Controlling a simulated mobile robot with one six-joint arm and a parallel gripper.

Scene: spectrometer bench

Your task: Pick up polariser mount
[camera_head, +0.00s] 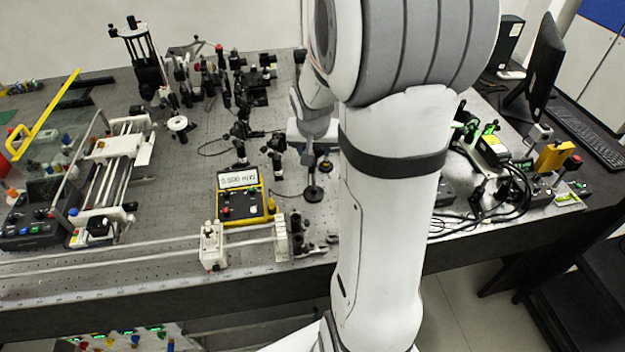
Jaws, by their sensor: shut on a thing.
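My gripper (310,153) is in the middle of the view, just left of my large white arm, pointing down over the bench. It is shut on a thin post-like piece with a dark round foot, which I take as the polariser mount (313,192). The grip itself is small and partly hidden by my wrist. I cannot tell whether the foot touches the bench top or hangs just above it.
The perforated optical bench (185,190) carries several dark post mounts (241,150) left of my gripper. A yellow power meter (240,197) lies nearby. A white rail stage (110,165) stands at left. Cabled instruments (490,150) and a monitor (540,75) are at right.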

